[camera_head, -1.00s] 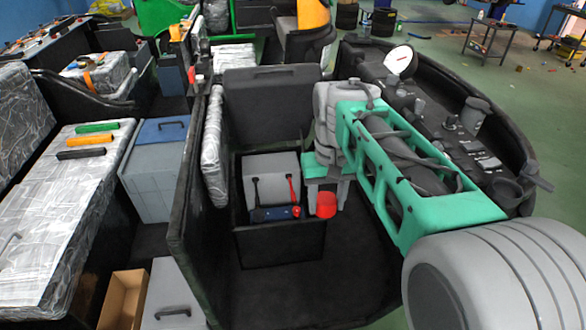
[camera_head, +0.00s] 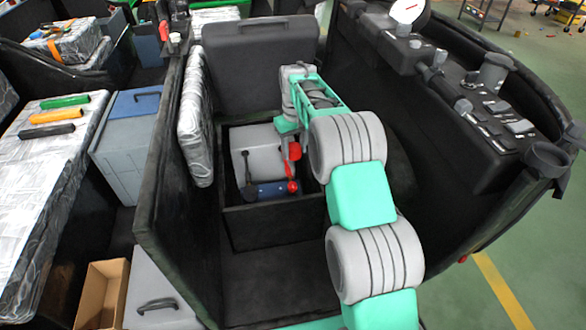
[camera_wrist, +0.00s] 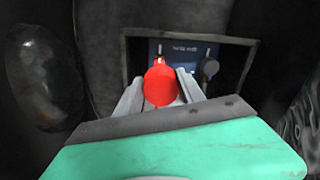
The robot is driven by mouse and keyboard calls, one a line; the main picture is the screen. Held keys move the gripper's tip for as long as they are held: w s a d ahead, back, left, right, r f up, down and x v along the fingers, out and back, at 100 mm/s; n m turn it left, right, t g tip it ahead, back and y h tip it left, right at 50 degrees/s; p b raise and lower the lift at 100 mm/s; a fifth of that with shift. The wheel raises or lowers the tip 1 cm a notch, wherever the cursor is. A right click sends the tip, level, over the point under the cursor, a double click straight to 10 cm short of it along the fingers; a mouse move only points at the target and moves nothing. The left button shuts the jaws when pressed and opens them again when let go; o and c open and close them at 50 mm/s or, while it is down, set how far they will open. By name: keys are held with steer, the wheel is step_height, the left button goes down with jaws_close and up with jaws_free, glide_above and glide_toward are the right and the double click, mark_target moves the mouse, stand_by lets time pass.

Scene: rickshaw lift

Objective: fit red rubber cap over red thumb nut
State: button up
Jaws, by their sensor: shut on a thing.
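My gripper (camera_wrist: 160,86) is shut on the red rubber cap (camera_wrist: 160,80), which sits between its two pale fingers. In the head view the red cap (camera_head: 294,151) is held above an open black compartment. A small red round thing that looks like the red thumb nut (camera_head: 293,187) is at the right end of a blue bar (camera_head: 268,190) in the compartment, below and apart from the cap. In the wrist view the cap hides what lies behind it, and I cannot make out the nut there.
A grey box (camera_head: 255,150) fills the compartment behind the blue bar. A black knob (camera_wrist: 209,68) stands right of the cap in the wrist view. The compartment's dark walls (camera_head: 270,228) surround the spot. A silver-wrapped pad (camera_head: 195,130) is at left, a black console (camera_head: 470,120) at right.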

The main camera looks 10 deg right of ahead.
steer(key=b, duration=0.1)
glide_above(294, 185)
step_height(294, 185, down, 8)
steer(key=r, duration=0.1)
steer(key=shift+n, duration=0.3)
steer(key=shift+w+a+f+b, duration=0.1)
steer(key=shift+f+b, duration=1.15)
steer(key=shift+f, duration=1)
steer(key=shift+w+a+f+b, duration=0.1)
steer(key=shift+f+b, duration=1.15)
steer(key=shift+f, duration=1)
steer(key=shift+s+d, duration=0.1)
steer(key=shift+s, duration=0.1)
steer(key=shift+f+b, duration=1)
steer(key=shift+f, duration=1.1)
steer(key=o, duration=1.4)
step_height(294, 185, up, 8)
steer(key=shift+f+p, duration=0.1)
steer(key=shift+p, duration=0.4)
